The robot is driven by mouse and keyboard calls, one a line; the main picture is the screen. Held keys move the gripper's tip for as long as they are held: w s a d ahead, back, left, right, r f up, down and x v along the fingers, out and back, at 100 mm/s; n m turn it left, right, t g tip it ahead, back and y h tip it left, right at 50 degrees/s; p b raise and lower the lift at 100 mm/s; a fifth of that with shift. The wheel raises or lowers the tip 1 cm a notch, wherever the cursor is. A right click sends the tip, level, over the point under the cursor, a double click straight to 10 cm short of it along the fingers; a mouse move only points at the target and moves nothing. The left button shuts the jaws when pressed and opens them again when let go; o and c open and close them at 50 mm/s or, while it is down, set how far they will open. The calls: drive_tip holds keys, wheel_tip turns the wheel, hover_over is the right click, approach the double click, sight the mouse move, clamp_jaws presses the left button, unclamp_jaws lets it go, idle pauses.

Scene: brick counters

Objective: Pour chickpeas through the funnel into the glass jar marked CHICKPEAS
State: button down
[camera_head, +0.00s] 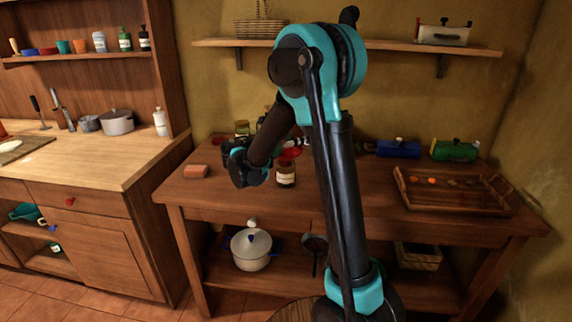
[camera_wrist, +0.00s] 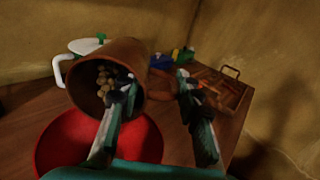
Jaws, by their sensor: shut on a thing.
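In the wrist view a brown cup (camera_wrist: 125,55) is tilted with its mouth toward the camera. Several pale chickpeas (camera_wrist: 105,80) lie inside it. My gripper (camera_wrist: 157,84) is shut on the cup, one finger across its mouth and the other on its right side. The wide red funnel (camera_wrist: 65,140) lies below the cup. In the head view the red funnel (camera_head: 291,153) shows above a labelled glass jar (camera_head: 286,176); its lettering is too small to read. My gripper (camera_head: 243,168) is left of that jar. The cup cannot be made out there.
A reddish block (camera_head: 195,171) lies on the counter's left. A wooden tray (camera_head: 450,205) is at the right, with a green object (camera_head: 455,150) and a blue object (camera_head: 398,148) behind. A white-handled vessel (camera_wrist: 62,70) stands behind the cup. A shelf (camera_head: 385,45) hangs above.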

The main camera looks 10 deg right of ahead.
drive_tip(key=shift+a+r+h, duration=0.2)
drive_tip(key=shift+a+h, duration=0.05)
drive_tip(key=shift+h, duration=0.45)
idle(1.2)
drive_tip(key=shift+s+a+r+t+h, duration=0.15)
drive_tip(key=shift+a+r+t+h, duration=0.1)
drive_tip(key=shift+r+t+h, duration=0.4)
idle(2.0)
drive_tip(key=shift+d+f+g+y, duration=0.25)
drive_tip(key=shift+f+g+y, duration=0.1)
drive_tip(key=shift+f+y, duration=0.2)
drive_tip(key=shift+d+f+g+y, duration=0.3)
drive_tip(key=shift+g+y, duration=0.1)
drive_tip(key=shift+y, duration=0.5)
drive_tip(key=shift+w, duration=0.2)
drive_tip(key=shift+r+y, duration=0.15)
drive_tip(key=shift+y, duration=0.15)
